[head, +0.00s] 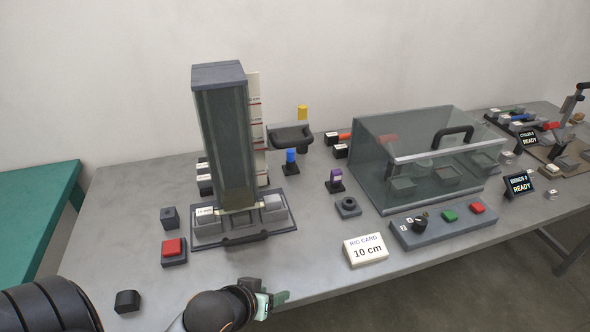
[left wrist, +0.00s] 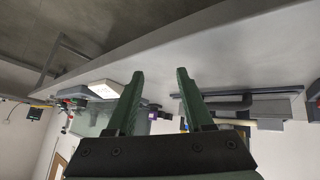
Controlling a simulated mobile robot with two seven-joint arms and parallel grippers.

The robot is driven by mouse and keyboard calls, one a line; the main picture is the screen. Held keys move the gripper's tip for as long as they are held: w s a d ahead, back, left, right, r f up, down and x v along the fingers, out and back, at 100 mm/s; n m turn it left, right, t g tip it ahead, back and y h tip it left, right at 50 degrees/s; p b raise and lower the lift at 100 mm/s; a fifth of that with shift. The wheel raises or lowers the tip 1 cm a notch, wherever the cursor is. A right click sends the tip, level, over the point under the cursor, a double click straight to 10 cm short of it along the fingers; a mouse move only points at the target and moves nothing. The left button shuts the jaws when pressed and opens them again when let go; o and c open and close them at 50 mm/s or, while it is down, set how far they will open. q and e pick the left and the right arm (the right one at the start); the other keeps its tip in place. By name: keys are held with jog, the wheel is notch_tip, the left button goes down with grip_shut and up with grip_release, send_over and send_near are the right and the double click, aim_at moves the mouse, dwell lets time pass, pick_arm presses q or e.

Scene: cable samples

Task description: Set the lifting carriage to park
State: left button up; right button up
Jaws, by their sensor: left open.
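The lifting rig is a tall dark tower with glassy sides (head: 223,135) on a dark base (head: 285,230), left of the table's middle. A pale scale with red marks (head: 257,125) stands behind it. Grey blocks sit low at the tower's foot, one with a white label (head: 205,211); I cannot tell which part is the lifting carriage or read its setting. My left gripper (head: 272,300) is at the table's front edge, in front of the rig and apart from it. In the left wrist view its two green fingers (left wrist: 160,75) are spread with nothing between them. My right gripper is not in view.
A red button (head: 173,248) and dark block (head: 127,301) lie left of the rig. A "10 cm" rig card (head: 366,250), a control strip with a knob (head: 445,226) and a clear-walled box (head: 425,160) stand right. Bare table lies between rig and card.

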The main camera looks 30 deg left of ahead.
pick_arm(q)
jog(key=w+a+r+n+t, duration=0.5)
jog(key=w+r+n, duration=0.1)
jog(key=w+r, duration=0.15)
jog(key=n+t, duration=0.6)
jog(key=n, duration=0.1)
send_near(295, 146)
jog(key=shift+y, duration=0.4)
jog(key=w, duration=0.3)
jog(key=w+p, duration=0.1)
jog(key=w, duration=0.3)
jog(key=w+r, duration=0.1)
jog(key=w, duration=0.2)
jog(key=shift+w+a, duration=0.35)
grip_shut()
